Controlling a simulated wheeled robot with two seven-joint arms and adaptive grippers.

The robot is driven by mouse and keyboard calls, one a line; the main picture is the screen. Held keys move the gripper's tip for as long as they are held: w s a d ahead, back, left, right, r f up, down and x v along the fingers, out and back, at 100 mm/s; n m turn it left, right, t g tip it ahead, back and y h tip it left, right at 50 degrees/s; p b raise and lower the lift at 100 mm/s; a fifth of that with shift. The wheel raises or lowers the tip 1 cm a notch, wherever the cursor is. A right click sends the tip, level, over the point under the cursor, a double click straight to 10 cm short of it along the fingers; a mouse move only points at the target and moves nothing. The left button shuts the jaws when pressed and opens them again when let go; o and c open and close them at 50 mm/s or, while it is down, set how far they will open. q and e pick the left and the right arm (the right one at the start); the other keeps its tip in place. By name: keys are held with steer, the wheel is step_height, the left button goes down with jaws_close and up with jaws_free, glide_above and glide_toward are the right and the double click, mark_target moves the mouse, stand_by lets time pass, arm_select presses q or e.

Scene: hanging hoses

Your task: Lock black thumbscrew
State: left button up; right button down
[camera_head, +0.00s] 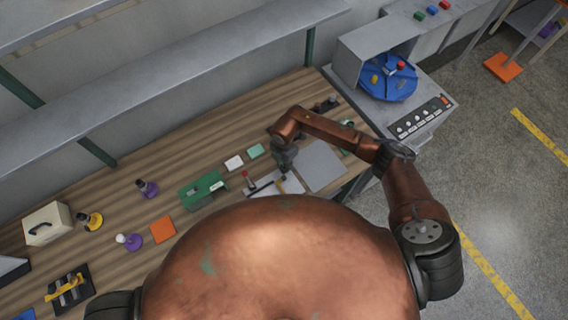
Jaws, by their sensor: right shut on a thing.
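My right gripper (286,168) points down over a pale fixture plate (264,188) on the wooden workbench. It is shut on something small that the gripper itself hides. I cannot make out a black thumbscrew clearly; the spot under the gripper is too small and covered to tell. A red-topped upright lever (247,179) stands just left of the gripper. A short yellow piece (283,186) lies at the fixture, right below the fingers. My left gripper is not in view.
A green box (203,190) and white and mint blocks (234,163) lie left of the gripper. A flat grey plate (322,166) lies to its right. A machine with a blue round tray (388,85) stands at right. A long grey shelf (190,75) overhangs the bench's back.

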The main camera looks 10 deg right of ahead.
stand_by(0.4)
steer(key=c, duration=1.7)
jaws_free()
step_height(320, 180, up, 12)
